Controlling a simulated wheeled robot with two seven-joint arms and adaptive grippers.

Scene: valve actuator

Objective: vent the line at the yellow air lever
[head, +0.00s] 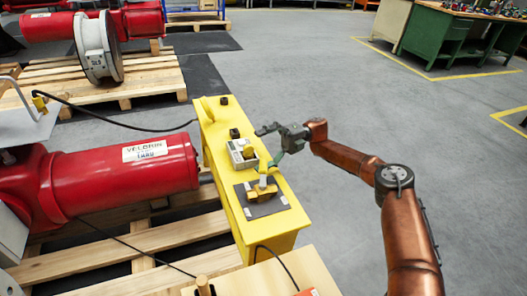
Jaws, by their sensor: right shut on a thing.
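A yellow valve-like part, which I take for the yellow air lever (262,194), sits on a dark square plate (277,205) near the front end of the yellow bench (235,195). A pale upright piece stands on top of it. My right gripper (266,170) reaches in from the right, above the bench. The exact contact is small and partly hidden. My left gripper is not in view.
A white box (237,158) with a yellow part and a black knob (234,133) stand farther back on the bench. A red actuator cylinder (130,178) lies close at left. Black cables run nearby. The floor to the right is clear up to a green workbench (437,38).

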